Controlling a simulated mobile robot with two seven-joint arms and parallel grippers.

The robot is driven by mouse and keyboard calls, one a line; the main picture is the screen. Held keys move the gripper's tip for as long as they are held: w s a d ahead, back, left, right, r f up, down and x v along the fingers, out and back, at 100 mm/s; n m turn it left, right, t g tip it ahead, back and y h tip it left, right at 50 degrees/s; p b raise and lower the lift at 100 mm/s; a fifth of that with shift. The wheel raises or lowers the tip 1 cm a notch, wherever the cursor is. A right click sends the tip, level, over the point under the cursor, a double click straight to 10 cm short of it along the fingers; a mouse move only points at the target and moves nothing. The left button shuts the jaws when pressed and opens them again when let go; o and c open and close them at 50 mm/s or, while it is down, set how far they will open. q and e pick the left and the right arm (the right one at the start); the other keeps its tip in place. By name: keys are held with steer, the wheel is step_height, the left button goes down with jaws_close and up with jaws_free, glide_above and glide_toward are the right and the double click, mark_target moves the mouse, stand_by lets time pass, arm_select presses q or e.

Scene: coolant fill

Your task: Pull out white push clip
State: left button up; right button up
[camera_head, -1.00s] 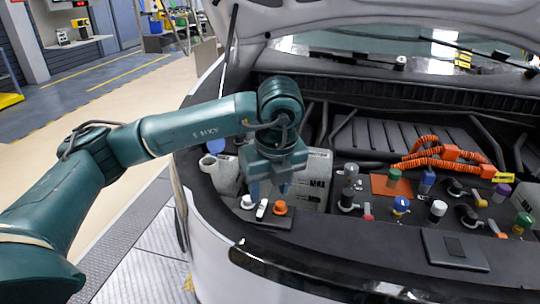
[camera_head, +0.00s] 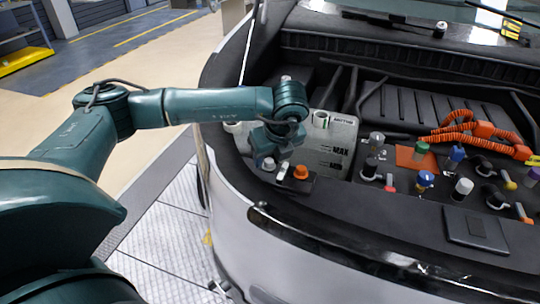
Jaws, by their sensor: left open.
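The white push clip (camera_head: 268,164) is a small round pale cap on a dark pad (camera_head: 292,184) at the near left edge of the engine bay. A white-and-black lever-like clip (camera_head: 282,172) and an orange clip (camera_head: 300,172) sit just to its right. My left gripper (camera_head: 272,158) is open and points down right over the white push clip. Its fingers are low around or just above the clip; I cannot tell whether they touch it. The gripper partly hides the clip. My right gripper is out of view.
The pale coolant reservoir (camera_head: 335,145) with an open neck stands just behind the gripper. Several coloured caps, such as a blue one (camera_head: 425,180), and orange cables (camera_head: 470,128) lie to the right. A dark square panel (camera_head: 475,230) is at the front right.

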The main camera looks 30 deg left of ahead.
arm_select(q)
steer(key=shift+w+a+f, duration=0.1)
steer(key=shift+a+f, duration=0.1)
steer(key=shift+f, duration=0.3)
jaws_close()
steer(key=c, duration=0.7)
jaws_free()
steer(key=shift+c, duration=1.1)
steer(key=shift+r, duration=0.25)
